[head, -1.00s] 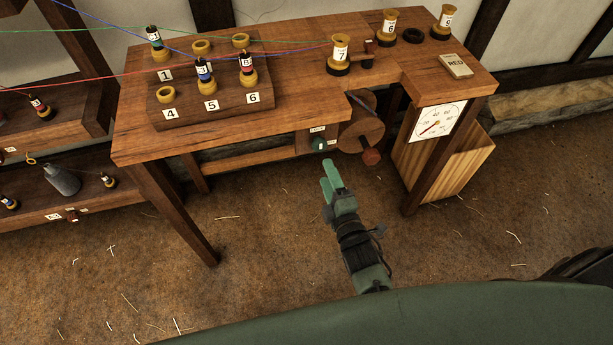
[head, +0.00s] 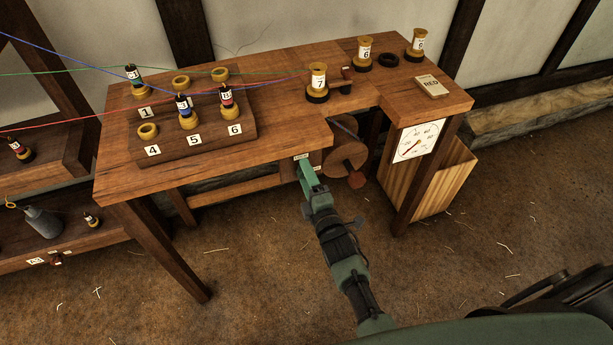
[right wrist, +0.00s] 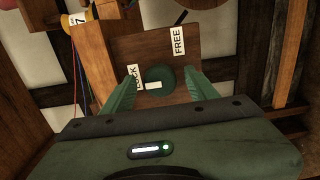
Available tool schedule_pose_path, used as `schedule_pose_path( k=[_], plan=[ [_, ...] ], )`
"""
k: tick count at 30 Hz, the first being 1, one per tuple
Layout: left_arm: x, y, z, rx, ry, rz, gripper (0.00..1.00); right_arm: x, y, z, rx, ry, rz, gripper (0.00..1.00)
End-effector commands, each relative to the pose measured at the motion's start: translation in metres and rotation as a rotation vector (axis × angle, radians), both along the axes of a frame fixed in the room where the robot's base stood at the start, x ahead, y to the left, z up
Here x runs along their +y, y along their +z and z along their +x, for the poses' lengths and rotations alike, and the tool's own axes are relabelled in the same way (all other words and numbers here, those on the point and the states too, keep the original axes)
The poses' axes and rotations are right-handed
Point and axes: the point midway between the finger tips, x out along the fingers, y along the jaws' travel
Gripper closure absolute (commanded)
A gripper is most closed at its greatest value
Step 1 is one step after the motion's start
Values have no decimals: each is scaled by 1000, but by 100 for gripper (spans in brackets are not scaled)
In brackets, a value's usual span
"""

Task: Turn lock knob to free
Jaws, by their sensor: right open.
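The lock knob (right wrist: 158,79) is a round dark green knob with a white pointer mark, on a wooden panel (right wrist: 148,45) under the bench front. Its mark points toward the LOCK label (right wrist: 134,78); the FREE label (right wrist: 178,41) is up and to the right of it in the right wrist view. My right gripper (right wrist: 162,88) is open, with one green finger on each side of the knob; I cannot tell whether they touch it. In the head view my right gripper (head: 306,170) reaches the panel and hides the knob. My left gripper is not in view.
The wooden bench (head: 280,118) overhangs the panel. A bench leg (head: 407,190) and wooden bin (head: 440,180) stand further right.

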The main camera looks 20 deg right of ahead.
Motion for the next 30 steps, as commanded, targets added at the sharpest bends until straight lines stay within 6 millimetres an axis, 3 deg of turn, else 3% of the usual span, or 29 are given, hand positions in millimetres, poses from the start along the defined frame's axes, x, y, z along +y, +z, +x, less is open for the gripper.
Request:
schedule_pose_path(
  k=[1, 7, 20, 30],
  plan=[
    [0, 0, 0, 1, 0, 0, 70, 0, 0, 0, 0, 0, 0, 44],
    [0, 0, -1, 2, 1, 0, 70, 0, 0, 0, 0, 0, 0, 100],
    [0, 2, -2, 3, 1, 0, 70, 0, 0, -1, 4, 1, 88, 100],
    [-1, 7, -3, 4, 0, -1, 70, 1, 0, -1, 15, 1, 365, 100]
  ],
)
